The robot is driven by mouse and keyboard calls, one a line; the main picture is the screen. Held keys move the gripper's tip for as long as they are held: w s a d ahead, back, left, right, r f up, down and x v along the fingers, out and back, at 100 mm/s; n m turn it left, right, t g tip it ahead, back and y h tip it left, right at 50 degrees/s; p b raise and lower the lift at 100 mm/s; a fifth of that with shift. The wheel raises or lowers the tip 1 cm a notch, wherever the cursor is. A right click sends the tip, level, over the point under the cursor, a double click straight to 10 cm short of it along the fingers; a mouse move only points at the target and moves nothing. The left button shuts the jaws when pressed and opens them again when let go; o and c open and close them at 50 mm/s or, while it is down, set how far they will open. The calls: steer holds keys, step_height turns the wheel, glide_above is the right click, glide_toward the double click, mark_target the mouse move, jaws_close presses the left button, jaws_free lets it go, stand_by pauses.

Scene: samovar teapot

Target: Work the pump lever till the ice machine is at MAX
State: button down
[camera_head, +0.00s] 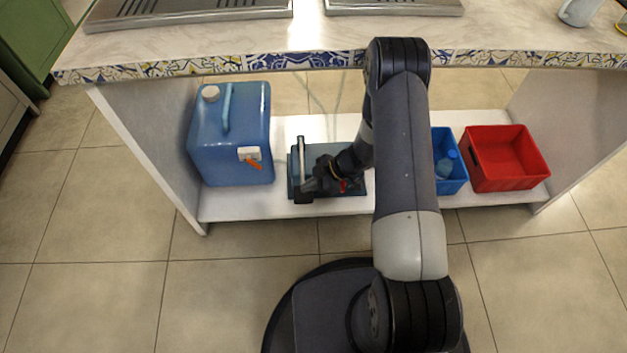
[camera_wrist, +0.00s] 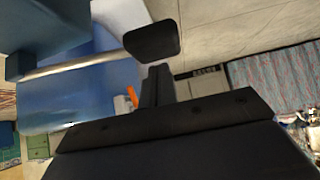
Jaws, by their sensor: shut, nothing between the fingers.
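The pump (camera_head: 350,185) has a flat teal-blue base and stands on the low white shelf. Its lever is a silver rod (camera_head: 301,155) with a black handle (camera_head: 303,197) at the near end. In the wrist view the silver rod (camera_wrist: 85,64) runs to the black handle (camera_wrist: 152,41). My gripper (camera_head: 310,186) is shut and empty, right beside the handle. In the wrist view its closed fingertips (camera_wrist: 158,70) lie just below the handle; I cannot tell whether they touch it. No level gauge or MAX mark is readable in either view.
A blue jug (camera_head: 230,150) with an orange tap stands left of the pump. A blue crate (camera_head: 448,184) holding a bottle and a red crate (camera_head: 510,181) stand to the right. The tiled-edge counter (camera_head: 200,67) overhangs the shelf, with metal trays (camera_head: 190,12) on top.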

steer(key=shift+f, duration=0.55)
step_height(320, 180, down, 7)
steer(key=s+b, duration=0.1)
steer(key=b, duration=0.2)
steer(key=shift+f, duration=0.2)
steer(key=shift+s, duration=0.1)
steer(key=p+v, duration=0.3)
steer(key=v, duration=0.8)
steer(key=shift+w+r, duration=0.25)
steer(key=shift+r, duration=0.2)
